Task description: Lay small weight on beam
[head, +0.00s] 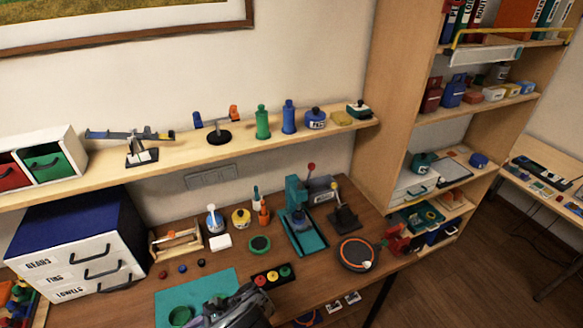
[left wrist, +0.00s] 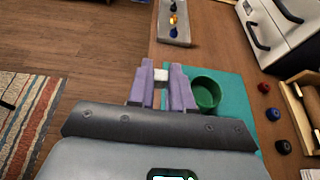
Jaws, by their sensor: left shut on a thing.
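My left gripper (head: 212,308) is at the bottom of the head view, over the teal mat; it also shows in the left wrist view (left wrist: 161,78). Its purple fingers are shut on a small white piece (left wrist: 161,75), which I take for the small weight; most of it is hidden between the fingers. A grey-blue beam (head: 125,134) on a stand with a white-and-black base (head: 141,157) is on the shelf. Another balance (head: 217,130) with blue and orange ends stands to its right. The gripper is well below and apart from both. My right gripper is not in view.
A green cup (head: 180,316) stands on the teal mat (head: 215,283) beside the gripper. Red, blue and black knobs (head: 182,269) lie behind the mat. A white drawer unit (head: 80,262) stands left. The wooden shelf (head: 100,180) overhangs the crowded table.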

